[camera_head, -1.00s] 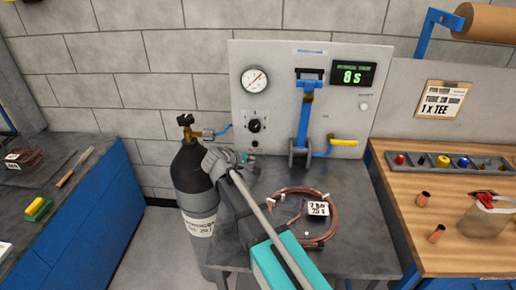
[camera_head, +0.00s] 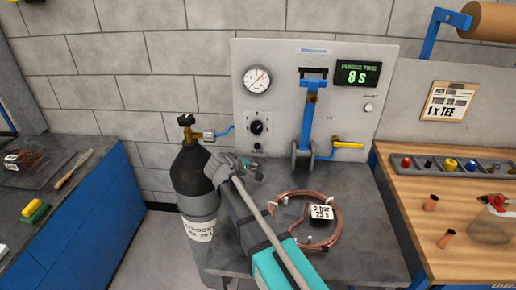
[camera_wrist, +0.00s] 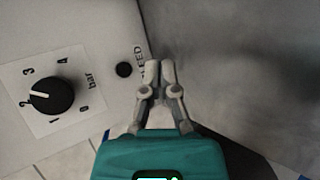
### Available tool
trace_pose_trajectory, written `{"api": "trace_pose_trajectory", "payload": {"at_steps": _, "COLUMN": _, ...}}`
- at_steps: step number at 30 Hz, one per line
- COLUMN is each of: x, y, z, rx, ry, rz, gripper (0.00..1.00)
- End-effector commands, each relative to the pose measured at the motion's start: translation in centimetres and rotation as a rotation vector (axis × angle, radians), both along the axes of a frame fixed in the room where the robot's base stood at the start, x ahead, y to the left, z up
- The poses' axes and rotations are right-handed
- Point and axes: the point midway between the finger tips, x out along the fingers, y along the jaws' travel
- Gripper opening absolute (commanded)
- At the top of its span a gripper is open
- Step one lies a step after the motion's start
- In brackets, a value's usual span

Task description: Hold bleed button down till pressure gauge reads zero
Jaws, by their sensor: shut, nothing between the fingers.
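The bleed button (camera_wrist: 124,69) is a small dark round button beside the lettering "BLEED" in the wrist view. In the head view it is a dark dot (camera_head: 257,146) low on the grey panel, below the knob. The pressure gauge (camera_head: 257,79) is a white dial at the panel's upper left. Its thin needle slants toward the upper right; the figures are too small to read. My gripper (camera_wrist: 160,66) is shut and empty, its tips to the right of the button and apart from it in the wrist picture. In the head view my gripper (camera_head: 254,170) is in front of the panel's lower left.
A black regulator knob (camera_wrist: 50,95) with a bar scale is left of the button. A dark gas cylinder (camera_head: 195,185) stands left of my arm. A copper coil (camera_head: 335,235) lies on the grey bench. A blue lever (camera_head: 308,120) and purge timer (camera_head: 358,74) are to the right.

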Motion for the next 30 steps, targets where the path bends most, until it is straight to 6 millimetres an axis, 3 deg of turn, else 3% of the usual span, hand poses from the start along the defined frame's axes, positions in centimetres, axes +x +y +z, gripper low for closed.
{"api": "trace_pose_trajectory", "payload": {"at_steps": 21, "x": 6.7, "y": -0.2, "z": 0.0, "rx": 0.000, "ry": 0.000, "rz": -0.001, "gripper": 0.00}}
{"api": "trace_pose_trajectory", "payload": {"at_steps": 30, "x": 8.3, "y": -0.4, "z": 0.0, "rx": 0.000, "ry": 0.000, "rz": -0.002, "gripper": 0.00}}
